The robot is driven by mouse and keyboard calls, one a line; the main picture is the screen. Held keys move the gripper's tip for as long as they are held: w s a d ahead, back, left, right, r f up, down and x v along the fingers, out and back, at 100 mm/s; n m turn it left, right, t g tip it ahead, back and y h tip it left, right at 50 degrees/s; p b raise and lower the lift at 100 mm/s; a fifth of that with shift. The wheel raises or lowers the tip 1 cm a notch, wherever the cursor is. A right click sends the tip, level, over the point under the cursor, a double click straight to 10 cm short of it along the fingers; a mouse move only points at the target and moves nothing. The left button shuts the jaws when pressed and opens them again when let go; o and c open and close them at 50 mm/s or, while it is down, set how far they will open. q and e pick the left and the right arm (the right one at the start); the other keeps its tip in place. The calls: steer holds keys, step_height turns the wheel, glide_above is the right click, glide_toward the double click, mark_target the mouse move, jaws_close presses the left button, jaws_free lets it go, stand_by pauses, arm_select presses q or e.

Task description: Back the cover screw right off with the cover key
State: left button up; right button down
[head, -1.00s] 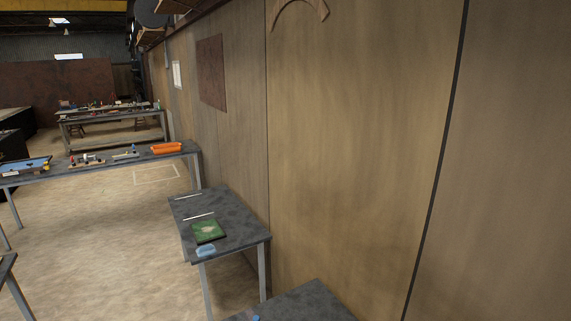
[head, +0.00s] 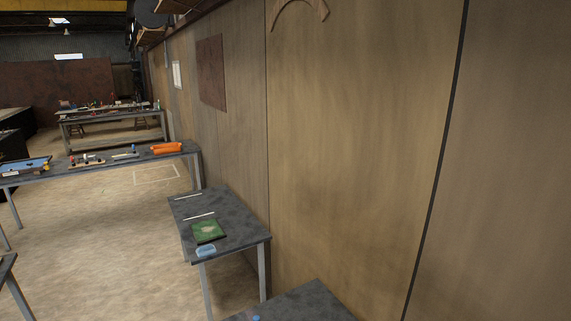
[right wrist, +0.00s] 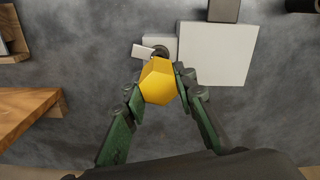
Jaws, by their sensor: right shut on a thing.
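In the right wrist view my right gripper (right wrist: 160,84) is shut on a yellow faceted piece (right wrist: 158,86), which looks like the handle of the cover key. Its green fingers press it from both sides. A dark round part (right wrist: 160,50) shows just beyond the yellow piece, beside a small white tab (right wrist: 144,51). A pale box-like body (right wrist: 217,54) stands right behind and to the right. The cover screw cannot be made out; the yellow piece may hide it. My left gripper is in neither view.
In the right wrist view a wooden board (right wrist: 35,98) and a wooden tray (right wrist: 14,50) lie at left on the dark grey surface (right wrist: 90,60). A grey block (right wrist: 224,10) is at the top. The head view shows a side table (head: 225,222) along a wooden wall.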

steer(key=shift+r, duration=0.55)
steer(key=shift+r, duration=0.1)
step_height(320, 180, up, 11)
steer(key=p, duration=0.4)
stand_by(1.7)
